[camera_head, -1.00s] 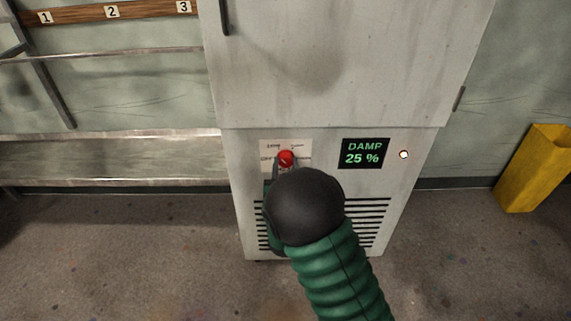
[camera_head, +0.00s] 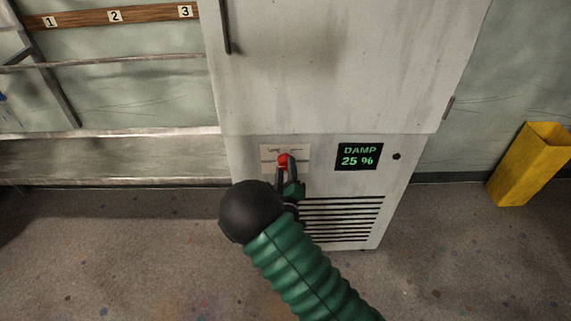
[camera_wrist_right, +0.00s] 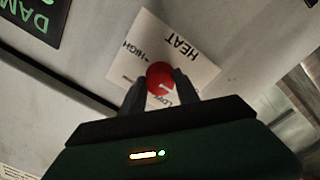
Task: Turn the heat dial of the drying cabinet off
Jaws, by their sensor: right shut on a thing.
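The drying cabinet (camera_head: 340,85) is pale grey and stands upright in front of me. Its red heat dial (camera_head: 283,160) sits on a small white label plate on the lower front. In the right wrist view the dial (camera_wrist_right: 159,74) shows a pale pointer mark towards the fingers; HEAT, HIGH and LOW are readable on the plate (camera_wrist_right: 190,60), and part of it is hidden. My right gripper (camera_head: 285,168) is shut on the dial, one dark finger on each side (camera_wrist_right: 160,88). The small round lamp (camera_head: 396,156) is dark. My left gripper is not in view.
A display (camera_head: 358,156) reads DAMP 25 %. Vent slots (camera_head: 345,215) lie below it. A yellow bin (camera_head: 525,170) stands at the right. A metal bench (camera_head: 110,158) and a numbered wooden rail (camera_head: 140,15) are at the left.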

